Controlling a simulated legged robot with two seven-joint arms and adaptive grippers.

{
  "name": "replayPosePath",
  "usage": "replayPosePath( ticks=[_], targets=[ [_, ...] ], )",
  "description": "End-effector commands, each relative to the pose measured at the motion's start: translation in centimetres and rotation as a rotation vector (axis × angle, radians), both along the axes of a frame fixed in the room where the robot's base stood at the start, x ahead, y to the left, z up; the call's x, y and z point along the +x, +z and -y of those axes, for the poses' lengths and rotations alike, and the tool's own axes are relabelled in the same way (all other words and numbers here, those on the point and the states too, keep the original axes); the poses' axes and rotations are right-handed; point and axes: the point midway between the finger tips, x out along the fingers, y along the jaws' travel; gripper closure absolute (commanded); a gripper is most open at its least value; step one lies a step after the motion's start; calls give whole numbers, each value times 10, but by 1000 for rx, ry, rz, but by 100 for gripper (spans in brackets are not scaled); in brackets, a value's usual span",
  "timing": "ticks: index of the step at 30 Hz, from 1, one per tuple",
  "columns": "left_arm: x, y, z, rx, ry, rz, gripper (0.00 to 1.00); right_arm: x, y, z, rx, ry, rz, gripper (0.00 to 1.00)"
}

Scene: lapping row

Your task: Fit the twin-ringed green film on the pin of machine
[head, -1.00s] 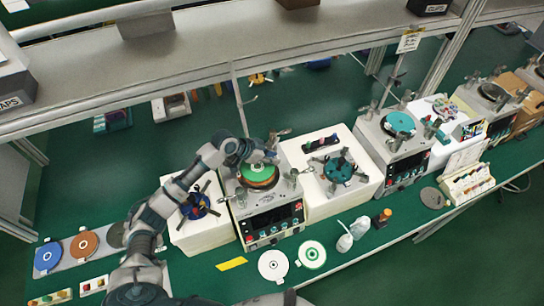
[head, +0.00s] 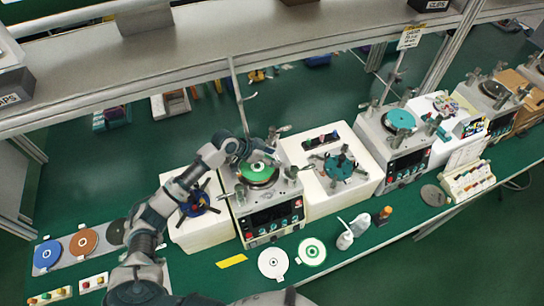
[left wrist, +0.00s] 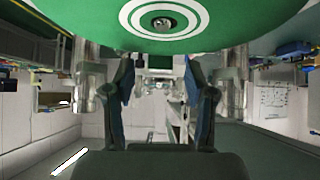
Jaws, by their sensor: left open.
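The green film (head: 257,171) lies on the round top of the machine (head: 268,216) at the middle of the row. In the left wrist view the film (left wrist: 235,28) fills the top edge, with two white rings around its centre. The round metal end of the pin (left wrist: 163,22) shows at that centre. I cannot tell whether the film lies fully flat. My left gripper (head: 241,147) is at the film's back left edge in the head view. In the left wrist view its two fingers (left wrist: 164,78) are apart with nothing between them. My right gripper is not seen.
White stands with a blue spoked part (head: 197,205) and a teal spoked part (head: 338,166) flank the machine. Clamp posts rise around its top. A white disc (head: 273,263) and a green-ringed white disc (head: 311,251) lie in front, near small bottles (head: 346,240). A shelf (head: 200,62) runs behind.

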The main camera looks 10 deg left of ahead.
Motion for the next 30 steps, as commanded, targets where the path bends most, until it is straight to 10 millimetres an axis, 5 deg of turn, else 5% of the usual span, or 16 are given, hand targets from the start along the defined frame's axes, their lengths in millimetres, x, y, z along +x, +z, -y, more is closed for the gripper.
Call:
replayPosePath(
  ticks=[7,21,30],
  targets=[
    [-6,12,-12,2,1,1,45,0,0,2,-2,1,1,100],
    [-41,75,-69,0,1,-1,45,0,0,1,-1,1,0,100],
    [-45,82,-73,0,-1,-1,45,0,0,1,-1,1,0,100]
  ],
)
